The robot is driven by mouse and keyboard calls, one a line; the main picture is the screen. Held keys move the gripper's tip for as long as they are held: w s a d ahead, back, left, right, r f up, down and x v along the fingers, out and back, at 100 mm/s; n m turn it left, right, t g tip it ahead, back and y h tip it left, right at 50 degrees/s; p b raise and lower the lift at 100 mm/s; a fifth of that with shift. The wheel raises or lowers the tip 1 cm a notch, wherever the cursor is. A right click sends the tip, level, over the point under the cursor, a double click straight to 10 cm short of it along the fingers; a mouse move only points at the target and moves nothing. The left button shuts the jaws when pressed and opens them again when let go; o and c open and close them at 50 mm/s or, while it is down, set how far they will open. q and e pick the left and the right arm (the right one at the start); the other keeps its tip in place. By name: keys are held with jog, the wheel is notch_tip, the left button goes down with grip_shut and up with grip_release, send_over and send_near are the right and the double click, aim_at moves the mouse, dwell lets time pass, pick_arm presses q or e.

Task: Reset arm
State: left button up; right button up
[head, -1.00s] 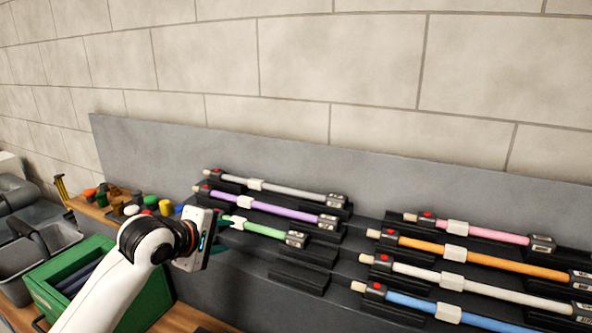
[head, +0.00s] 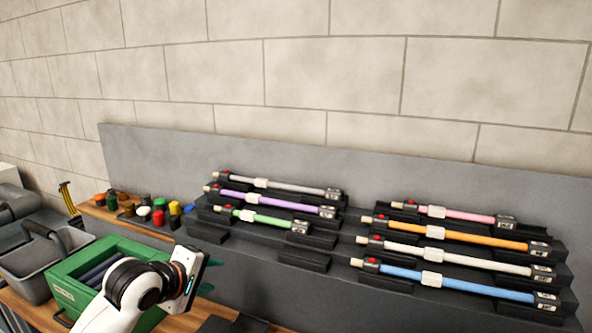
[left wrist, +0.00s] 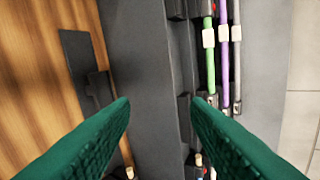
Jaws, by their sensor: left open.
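My left gripper (left wrist: 160,112) shows in the left wrist view as two green, ridged fingers, wide apart with nothing between them. In the head view my left arm comes in at the lower left, and the gripper (head: 205,284) is partly hidden behind its own wrist. It is in front of the stepped rack, apart from the brushes. The green brush (head: 262,219) lies on the left part of the rack, with the purple brush (head: 270,202) and grey brush (head: 290,187) behind it. My right gripper is not in view.
Pink (head: 465,214), orange (head: 465,237), white (head: 480,260) and blue (head: 470,284) brushes lie on the rack's right part. A green crate (head: 62,291) and grey bin (head: 25,262) stand at the left. Several coloured jars (head: 175,208) stand at the back left.

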pick_arm(q)
jog(key=s+d+f+m+g+y, duration=0.1)
jog(key=s+f+m+g, duration=0.2)
jog(key=s+f+m, duration=0.95)
jog(key=s+a+f+m+g+y, duration=0.1)
jog(key=s+a+f+g+y, duration=0.1)
jog(key=s+f, duration=0.65)
jog(key=s+a+f+m+g+y, duration=0.15)
jog(key=s+f, duration=0.25)
jog(key=s, duration=1)
notch_tip(320, 180, down, 27)
jog(key=s+g, duration=0.2)
jog(key=s+a+f+g, duration=0.1)
jog(key=s+a+f, duration=0.2)
jog(key=s+f, duration=1.1)
jog(key=shift+s+a+n, duration=0.15)
jog(key=shift+s+n, duration=0.15)
jog(key=shift+s, duration=0.45)
